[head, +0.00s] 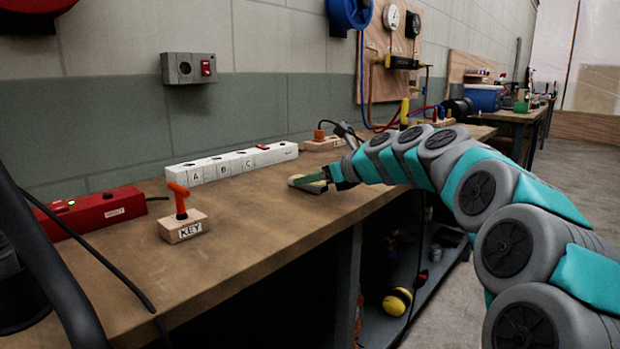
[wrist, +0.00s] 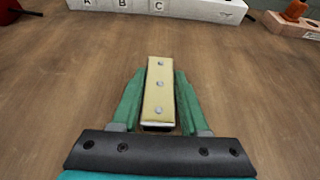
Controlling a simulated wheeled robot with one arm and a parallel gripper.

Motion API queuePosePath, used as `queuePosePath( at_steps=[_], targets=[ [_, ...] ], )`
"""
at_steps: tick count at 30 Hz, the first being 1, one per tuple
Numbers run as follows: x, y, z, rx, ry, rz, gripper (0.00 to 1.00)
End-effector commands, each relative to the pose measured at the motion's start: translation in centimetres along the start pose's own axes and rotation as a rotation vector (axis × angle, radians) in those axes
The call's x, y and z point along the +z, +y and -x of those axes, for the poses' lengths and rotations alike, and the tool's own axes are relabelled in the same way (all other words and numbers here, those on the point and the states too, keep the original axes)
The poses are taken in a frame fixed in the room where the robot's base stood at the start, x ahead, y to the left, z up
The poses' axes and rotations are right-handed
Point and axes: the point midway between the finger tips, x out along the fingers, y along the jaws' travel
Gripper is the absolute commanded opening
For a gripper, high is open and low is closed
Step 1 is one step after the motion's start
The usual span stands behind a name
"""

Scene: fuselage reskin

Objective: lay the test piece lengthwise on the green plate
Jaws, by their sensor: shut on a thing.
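The test piece, a pale yellow strip with three round metal heads in a row (wrist: 160,98), lies between the green fingers of my gripper (wrist: 159,84) in the wrist view. It points lengthwise away from my wrist. My gripper is shut on it, low over the brown bench top. In the head view my gripper (head: 312,182) is near the bench's right edge, with the pale piece (head: 298,180) partly hidden by a finger. I cannot tell whether the piece touches the bench. I cannot make out a green plate apart from the green fingers.
A white block lettered A, B, C (head: 232,163) lies behind my gripper. A wooden KEY block with an orange handle (head: 183,222) and a red box (head: 104,209) stand to the left. The bench top (head: 250,220) between the KEY block and my gripper is clear.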

Motion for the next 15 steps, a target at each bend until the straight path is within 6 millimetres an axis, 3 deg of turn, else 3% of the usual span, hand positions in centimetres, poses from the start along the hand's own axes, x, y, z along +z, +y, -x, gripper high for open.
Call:
queuePosePath(
  at_steps=[1,9,15],
  targets=[
    [-0.05,0.02,-0.01,0.001,0.0,-0.001,0.45],
    [-0.04,0.0,-0.01,0.0,0.0,0.0,0.74],
    [-0.04,0.0,-0.01,0.0,0.0,0.0,0.74]
  ],
)
